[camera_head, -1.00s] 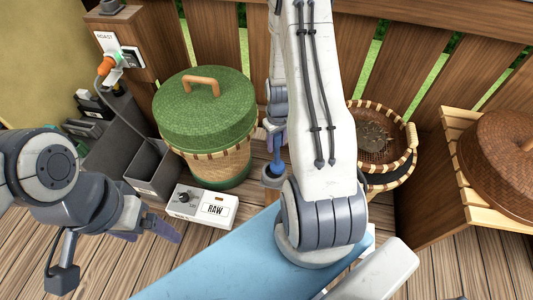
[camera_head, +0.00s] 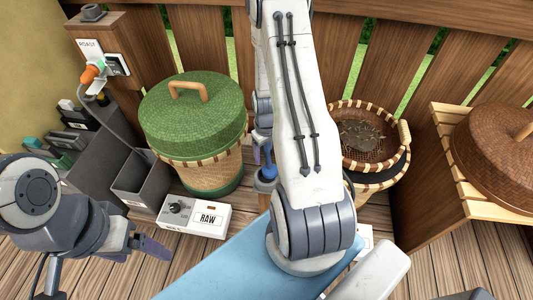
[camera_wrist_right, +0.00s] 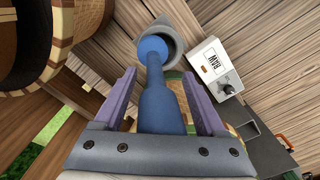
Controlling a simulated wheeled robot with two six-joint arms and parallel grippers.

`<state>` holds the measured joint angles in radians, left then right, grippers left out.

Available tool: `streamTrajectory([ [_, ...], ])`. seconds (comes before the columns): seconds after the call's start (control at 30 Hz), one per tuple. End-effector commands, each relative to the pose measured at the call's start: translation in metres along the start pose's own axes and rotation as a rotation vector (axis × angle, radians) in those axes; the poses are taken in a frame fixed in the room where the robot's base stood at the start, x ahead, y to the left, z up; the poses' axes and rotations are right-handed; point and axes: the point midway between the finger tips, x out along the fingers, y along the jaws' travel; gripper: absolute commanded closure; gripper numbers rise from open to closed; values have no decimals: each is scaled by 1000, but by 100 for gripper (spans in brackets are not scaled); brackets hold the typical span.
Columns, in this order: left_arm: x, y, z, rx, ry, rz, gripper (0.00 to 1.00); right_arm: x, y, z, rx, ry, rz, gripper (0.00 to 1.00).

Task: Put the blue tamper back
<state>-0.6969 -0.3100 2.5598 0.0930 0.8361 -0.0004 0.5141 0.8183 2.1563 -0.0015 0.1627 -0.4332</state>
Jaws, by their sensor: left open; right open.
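The blue tamper (camera_wrist_right: 160,105) lies lengthwise between the two purple fingers of my right gripper (camera_wrist_right: 158,78) in the right wrist view. The fingers are open, with a gap beside the tamper. Its round blue end (camera_wrist_right: 153,49) is at the mouth of a grey cup-like holder (camera_wrist_right: 170,32); I cannot tell how deep it sits. In the head view, the tamper (camera_head: 268,168) shows just left of my right arm, and my right gripper (camera_head: 262,143) is partly hidden there. My left gripper (camera_head: 146,244) is open and empty at the lower left.
A grey bin (camera_head: 143,180) is further left. A woven basket (camera_head: 400,170) stands right of my right arm. A blue surface (camera_head: 215,270) is in front.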

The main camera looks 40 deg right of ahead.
Motion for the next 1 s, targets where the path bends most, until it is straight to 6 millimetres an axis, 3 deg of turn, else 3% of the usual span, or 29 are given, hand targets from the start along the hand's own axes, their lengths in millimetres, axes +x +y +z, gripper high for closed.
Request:
streamTrajectory([
  [0.1, 13, -1, 1, 0, 0, 0, 15, 15, -1, 4, 1, -11, -5, 27],
  [0.5, -15, 1, -1, 0, 0, 0, 15, -76, -2, 3, -1, -2, -1, 27],
  [0.7, -19, 1, -1, 0, 0, 0, 15, -96, -2, 3, -1, -4, -2, 27],
  [0.9, -19, 1, -1, 0, 0, 0, 15, -99, -2, 3, -2, -4, -2, 27],
  [1.0, -19, 1, -1, 0, 0, 0, 15, -108, -16, -1, -28, 1, -1, 27],
])
